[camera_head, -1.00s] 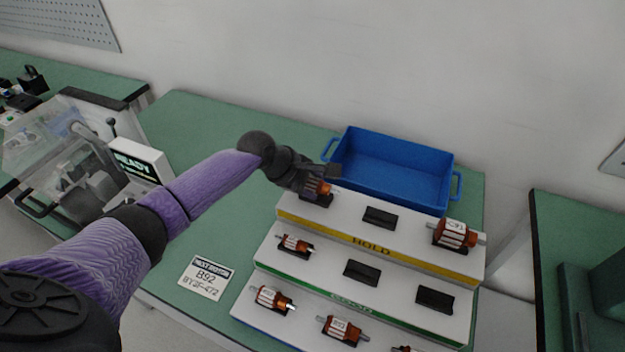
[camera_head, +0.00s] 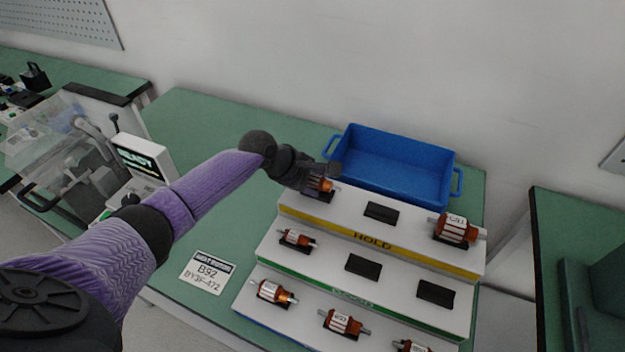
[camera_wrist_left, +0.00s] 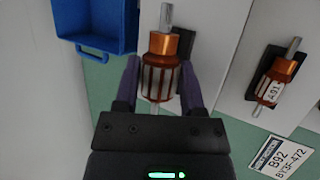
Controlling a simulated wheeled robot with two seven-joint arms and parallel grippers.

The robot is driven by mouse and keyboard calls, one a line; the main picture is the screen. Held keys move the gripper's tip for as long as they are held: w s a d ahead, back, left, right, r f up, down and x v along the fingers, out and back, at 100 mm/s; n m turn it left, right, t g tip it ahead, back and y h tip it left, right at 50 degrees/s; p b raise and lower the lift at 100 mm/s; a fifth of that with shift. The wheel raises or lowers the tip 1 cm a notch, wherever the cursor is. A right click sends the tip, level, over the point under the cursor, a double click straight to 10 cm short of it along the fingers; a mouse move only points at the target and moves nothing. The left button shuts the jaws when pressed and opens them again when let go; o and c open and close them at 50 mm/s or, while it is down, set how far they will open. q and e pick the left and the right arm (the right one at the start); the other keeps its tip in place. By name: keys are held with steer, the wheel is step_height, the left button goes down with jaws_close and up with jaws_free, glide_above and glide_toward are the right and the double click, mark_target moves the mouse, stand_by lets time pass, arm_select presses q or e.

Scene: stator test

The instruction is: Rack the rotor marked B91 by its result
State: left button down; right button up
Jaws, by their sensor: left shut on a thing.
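My left gripper (camera_wrist_left: 160,92) is shut around a copper-and-white rotor (camera_wrist_left: 160,72) with a metal shaft. In the head view this rotor (camera_head: 322,185) is at the left end of the top HOLD step of the rack (camera_head: 410,251), mostly hidden by my left gripper (camera_head: 318,182). The wrist view shows it over a dark cradle. I cannot read its mark. A rotor with a tag that looks like A91 (camera_wrist_left: 279,80) lies in a cradle on the step below. My right gripper is not in view.
A blue bin (camera_head: 392,170) stands behind the rack. Other rotors lie on the top right (camera_head: 455,230) and lower steps, with several empty cradles between. A B92 card (camera_head: 207,272) lies left of the rack. A tester reading READY (camera_head: 140,158) stands further left.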

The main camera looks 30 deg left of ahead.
arm_select(q)
steer(key=shift+s+d+f, duration=0.1)
steer(key=shift+s+f, duration=0.2)
steer(key=shift+f, duration=0.2)
steer(key=shift+s+f, duration=0.25)
steer(key=shift+f, duration=0.2)
steer(key=shift+c, duration=0.5)
jaws_free()
steer(key=shift+r, duration=0.25)
steer(key=r, duration=0.1)
steer(key=p, duration=0.1)
steer(key=a+r+p, duration=0.1)
steer(key=shift+s+a+r, duration=0.1)
steer(key=shift+s+r, duration=0.15)
steer(key=shift+r, duration=0.1)
steer(key=p+v, duration=0.2)
steer(key=v, duration=0.5)
steer(key=shift+r+p, duration=0.3)
steer(key=shift+r, duration=0.15)
